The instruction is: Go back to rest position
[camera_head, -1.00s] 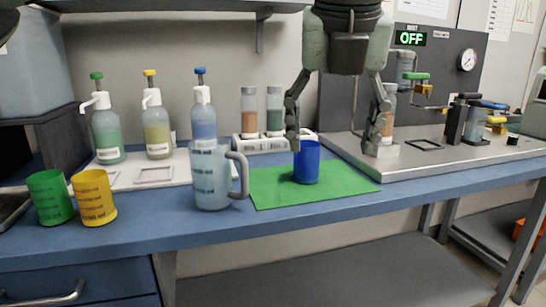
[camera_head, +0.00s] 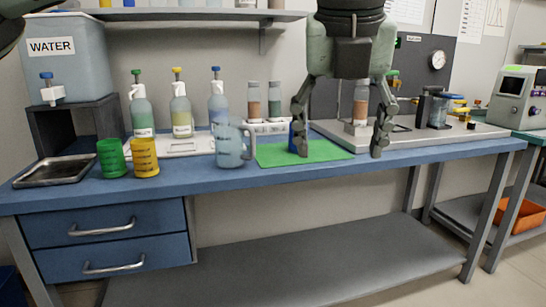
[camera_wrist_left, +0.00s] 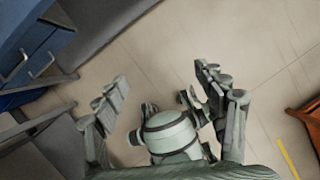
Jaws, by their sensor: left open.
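My left gripper (camera_head: 341,148) hangs in the head view with its fingers spread and nothing between them. It overlaps the green mat (camera_head: 275,155) and the blue cup (camera_head: 292,137) in the picture; one finger hides most of that cup, which stands on the mat. In the left wrist view the gripper's fingers (camera_wrist_left: 168,98) are wide apart, with bare floor (camera_wrist_left: 190,35) showing beyond them, so the gripper appears clear of the table. My right gripper is not seen.
On the blue table (camera_head: 220,182) stand a clear pitcher (camera_head: 229,150), a green cup (camera_head: 111,160), a yellow cup (camera_head: 144,158) and pump bottles (camera_head: 181,112). A metal tray (camera_head: 55,171) lies at left. A lower shelf (camera_head: 290,265) runs below. Floor in front looks free.

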